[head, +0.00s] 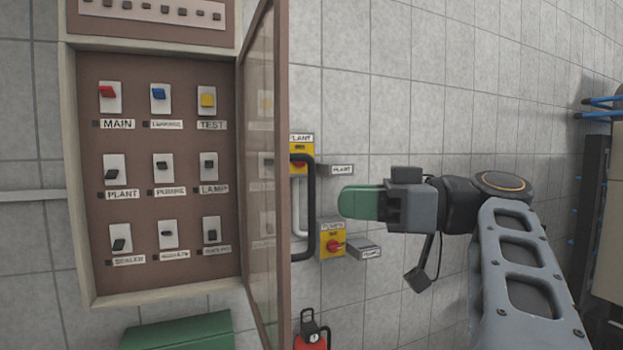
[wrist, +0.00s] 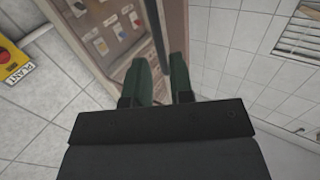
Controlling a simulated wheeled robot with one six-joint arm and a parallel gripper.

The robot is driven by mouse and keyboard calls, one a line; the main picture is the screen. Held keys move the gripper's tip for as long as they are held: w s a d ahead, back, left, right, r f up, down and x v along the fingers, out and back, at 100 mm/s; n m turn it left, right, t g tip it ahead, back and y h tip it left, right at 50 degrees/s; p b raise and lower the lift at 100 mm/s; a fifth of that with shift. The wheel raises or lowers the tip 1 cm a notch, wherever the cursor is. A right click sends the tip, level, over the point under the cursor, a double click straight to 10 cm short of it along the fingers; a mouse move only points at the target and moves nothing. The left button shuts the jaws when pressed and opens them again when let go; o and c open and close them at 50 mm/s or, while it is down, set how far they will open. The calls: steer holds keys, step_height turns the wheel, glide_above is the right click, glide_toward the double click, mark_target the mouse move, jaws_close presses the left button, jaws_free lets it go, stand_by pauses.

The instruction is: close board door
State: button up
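The board (head: 160,185) is a brown panel of labelled switches in a pale frame on the tiled wall. Its glazed, brown-framed door (head: 262,180) stands open, swung out from the board's right side. A black bar handle (head: 311,205) is on the door's right face. My gripper (head: 345,203), with green fingers, points left at the handle from the right, with a small gap between them in the head view. In the wrist view my gripper (wrist: 160,62) is open, its fingers apart, and the dark handle (wrist: 156,35) lines up with the space between them.
Yellow switch boxes, PLANT (head: 299,152) and a lower one (head: 333,240), are on the wall behind the door. A red extinguisher (head: 311,338) and a green box (head: 178,332) are below. A dark rack with blue pipes (head: 598,150) is at far right.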

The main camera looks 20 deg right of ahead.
mark_target(311, 246)
steer(key=shift+x, duration=3.05)
steer(key=shift+f, duration=0.1)
steer(key=shift+c, duration=0.3)
jaws_close()
